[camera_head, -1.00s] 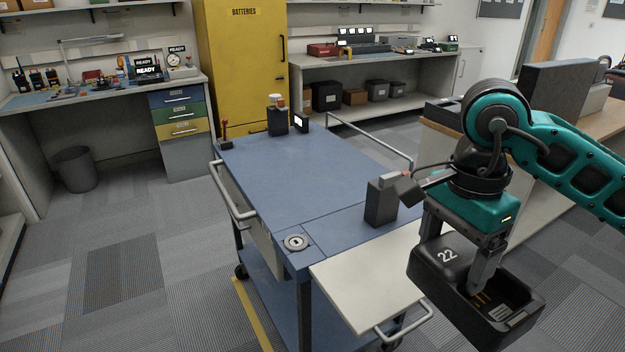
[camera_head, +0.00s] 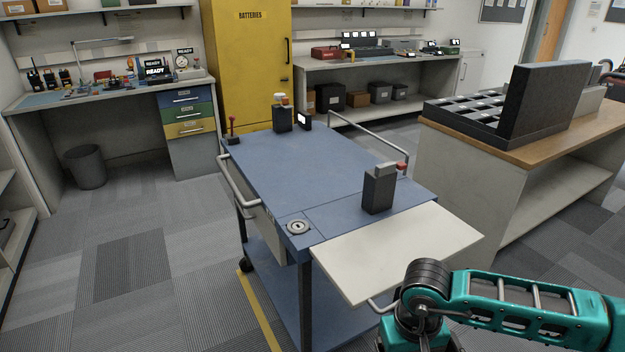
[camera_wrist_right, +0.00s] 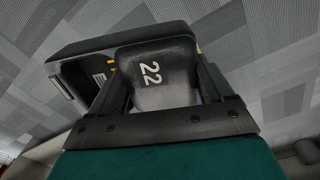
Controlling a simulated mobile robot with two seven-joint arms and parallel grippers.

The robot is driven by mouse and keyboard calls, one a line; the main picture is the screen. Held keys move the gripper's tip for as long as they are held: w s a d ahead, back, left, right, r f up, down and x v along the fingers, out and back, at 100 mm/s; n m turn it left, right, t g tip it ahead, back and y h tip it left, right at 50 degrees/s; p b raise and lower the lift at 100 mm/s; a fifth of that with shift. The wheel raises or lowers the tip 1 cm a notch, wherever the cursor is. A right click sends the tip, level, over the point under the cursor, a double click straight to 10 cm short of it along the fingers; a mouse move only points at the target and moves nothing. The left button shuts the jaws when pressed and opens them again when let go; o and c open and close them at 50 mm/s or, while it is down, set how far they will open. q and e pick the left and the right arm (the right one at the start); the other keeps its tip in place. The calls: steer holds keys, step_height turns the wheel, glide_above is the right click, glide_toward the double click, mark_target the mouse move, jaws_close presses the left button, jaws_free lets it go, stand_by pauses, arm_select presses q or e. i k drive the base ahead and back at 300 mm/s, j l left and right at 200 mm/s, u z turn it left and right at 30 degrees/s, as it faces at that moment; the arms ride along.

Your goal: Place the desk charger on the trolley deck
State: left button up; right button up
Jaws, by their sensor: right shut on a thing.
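The desk charger (camera_wrist_right: 165,72) is a black block marked 22 with an open pocket, seen in the right wrist view. My right gripper (camera_wrist_right: 160,95) is shut on it, one finger on each side of the numbered end, with grey floor beyond. In the head view the charger and the right gripper are out of frame; only my right arm shows at the lower right. The trolley deck (camera_head: 290,170) is a blue top with a pale side flap (camera_head: 395,250) at its near right. My left gripper is not in view.
On the deck stand a dark box with a grey top (camera_head: 378,190), a round metal fitting (camera_head: 298,227) and, at the far end, a dark radio-like item (camera_head: 282,117) and a small lit device (camera_head: 304,121). Rails edge the deck. The deck's middle is clear. A wooden-topped counter (camera_head: 590,126) stands right.

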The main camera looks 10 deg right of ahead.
mark_target(294, 163)
steer(key=k+u, duration=0.15)
steer(key=k, duration=0.45)
steer(key=j+u, duration=0.1)
steer(key=u, duration=1.05)
steer(key=i+l, duration=0.15)
steer(key=i, duration=0.4)
steer(key=i+l, duration=0.1)
steer(key=i, duration=0.4)
steer(key=i+l, duration=0.15)
steer(key=i, duration=0.4)
steer(key=i+l+u, duration=0.1)
steer(key=i, duration=1.6)
steer(key=i+z, duration=0.55)
steer(key=z, duration=1.45)
